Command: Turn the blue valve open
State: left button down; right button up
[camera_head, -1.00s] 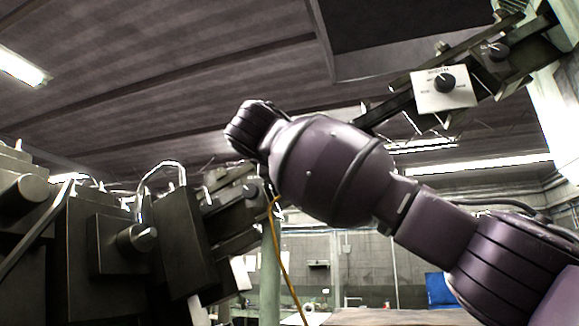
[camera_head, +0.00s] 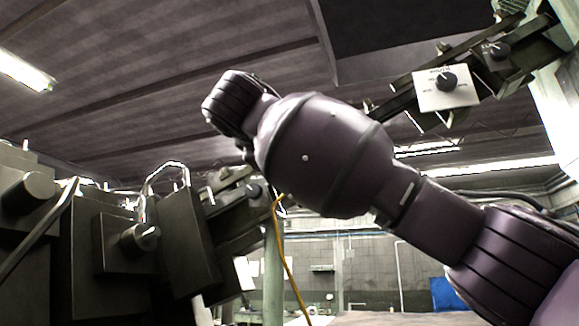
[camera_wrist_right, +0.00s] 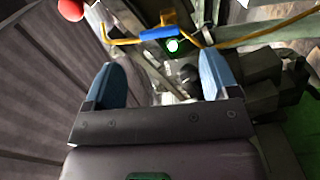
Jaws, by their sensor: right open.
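The blue valve (camera_wrist_right: 160,33) shows in the right wrist view as a short blue lever at the top centre, on a yellow pipe (camera_wrist_right: 125,42). My right gripper (camera_wrist_right: 163,72) is open, its two blue fingers apart with nothing between them. The valve lies beyond the fingertips, apart from them, and about in line with the gap. In the head view my right arm (camera_head: 320,155) reaches in from the lower right, and its gripper and the blue valve cannot be made out there. My left gripper is in neither view.
Dark machine housings (camera_head: 120,250) fill the lower left of the head view. A white panel with a black knob (camera_head: 447,82) hangs at the upper right. In the wrist view a red ball-shaped part (camera_wrist_right: 71,9) is at the upper left and dark blocks (camera_wrist_right: 258,75) stand at the right.

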jog(key=v, duration=0.4)
jog(key=shift+s+a, duration=0.1)
jog(key=shift+s, duration=0.15)
dwell(0.4)
